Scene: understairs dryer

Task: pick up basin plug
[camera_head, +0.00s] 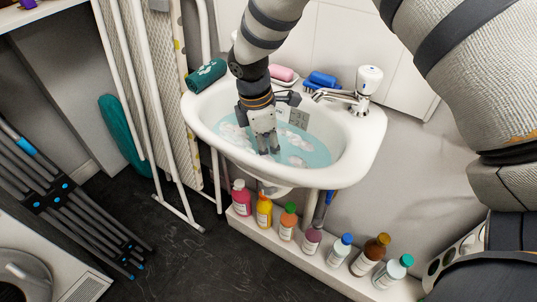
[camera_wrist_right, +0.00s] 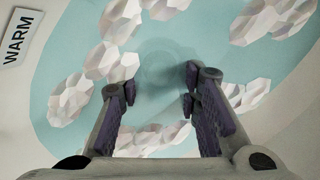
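The white basin (camera_head: 352,165) is on the wall and holds pale blue water (camera_head: 312,156) with clumps of white foam. My right gripper (camera_head: 269,151) points down into the basin, with its fingertips at or in the water. In the right wrist view its two fingers (camera_wrist_right: 158,88) are apart, with nothing held between them. A faint round shape (camera_wrist_right: 163,68) shows under the water just beyond the gap between the fingertips; it may be the basin plug or the drain, and I cannot tell which. My left gripper is not in view.
A chrome tap (camera_head: 345,97), a pink soap (camera_head: 281,73), a blue item (camera_head: 322,80) and a dark green roll (camera_head: 206,75) are on the basin's rim. Several bottles (camera_head: 286,222) stand on a ledge below. A folded drying rack (camera_head: 62,193) is at left.

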